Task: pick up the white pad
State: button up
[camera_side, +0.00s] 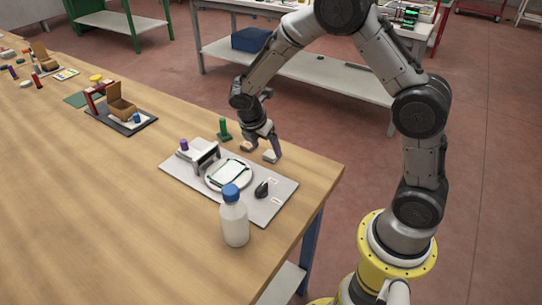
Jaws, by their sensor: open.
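A grey board (283,207) lies on the wooden table near its right corner. On it sits a round white disc (213,181) with a pale rectangular, green-edged piece (229,173) on top. I cannot tell which of these pale pieces is the white pad. My gripper (259,152) is open, pointing down above the far right edge of the board, behind the disc and apart from it. Its fingertips look pale, and nothing is clearly held between them.
A grey bracket (207,158) and a purple piece (184,145) stand left of the disc. A black object (262,189) lies to its right. A blue-capped bottle (234,220) stands in front. A green piece (223,130) stands behind. The front left of the table (90,200) is clear.

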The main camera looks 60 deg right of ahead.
aim_at(270, 154)
jog(key=x, duration=0.3)
jog(key=shift+s+d, duration=0.1)
jog(key=shift+d, duration=0.05)
grip_shut()
dwell(0.3)
